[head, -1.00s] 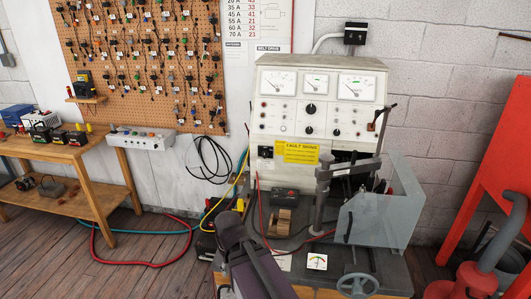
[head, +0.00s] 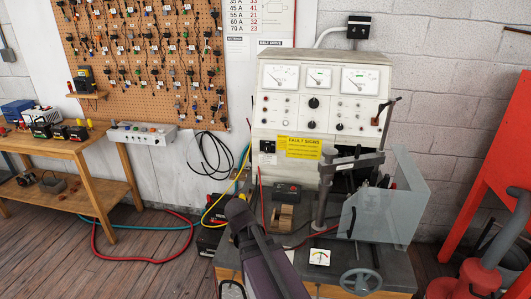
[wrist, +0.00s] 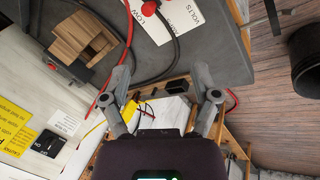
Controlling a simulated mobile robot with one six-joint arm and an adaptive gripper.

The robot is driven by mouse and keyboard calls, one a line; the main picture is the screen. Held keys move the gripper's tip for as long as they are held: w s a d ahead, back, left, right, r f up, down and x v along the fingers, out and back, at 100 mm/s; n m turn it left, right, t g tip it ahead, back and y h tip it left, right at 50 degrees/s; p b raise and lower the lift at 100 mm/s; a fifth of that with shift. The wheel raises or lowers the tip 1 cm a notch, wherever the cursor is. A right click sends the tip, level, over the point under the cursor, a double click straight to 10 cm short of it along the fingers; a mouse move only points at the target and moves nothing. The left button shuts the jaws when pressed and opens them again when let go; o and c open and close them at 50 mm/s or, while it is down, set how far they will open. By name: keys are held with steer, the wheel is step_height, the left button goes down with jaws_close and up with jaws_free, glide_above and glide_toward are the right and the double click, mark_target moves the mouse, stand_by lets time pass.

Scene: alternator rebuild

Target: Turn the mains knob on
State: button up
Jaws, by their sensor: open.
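The grey-white test bench panel (head: 320,105) stands against the back wall in the head view. A black square switch (head: 267,147) sits at its lower left, beside the yellow "FAULT SIGNS" label (head: 304,147). Round black knobs (head: 313,102) sit higher up under the dials. I cannot read which one is marked mains. In the wrist view the black switch (wrist: 48,143) shows at lower left, its setting unclear. My gripper (wrist: 162,76) is open and empty, apart from the panel, with its fingers spread over the bench edge. In the head view my arm hides it.
A clear guard (head: 385,215) and handwheel (head: 361,281) stand at right. Hoses (head: 150,259) lie on the floor at left.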

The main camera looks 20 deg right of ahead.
steer(key=w+d+r+n+t+h+b, duration=0.25)
steer(key=w+d+n+h, duration=0.2)
steer(key=w+d, duration=0.3)
steer(key=n+t+h+b, duration=0.25)
steer(key=n+t, duration=0.75)
steer(key=n, duration=1.1)
glide_toward(267, 149)
steer(key=shift+s+a+r+y, duration=0.1)
steer(key=shift+s+a+y, duration=0.1)
steer(key=shift+s+a, duration=0.45)
steer(key=shift+s+a+r+y, duration=0.2)
steer(key=shift+s+a, duration=0.2)
steer(key=shift+s, duration=0.5)
steer(key=x, duration=1.3)
steer(key=shift+w+d+f, duration=0.1)
steer(key=shift+w+d, duration=0.15)
steer(key=shift+d, duration=0.1)
jaws_close()
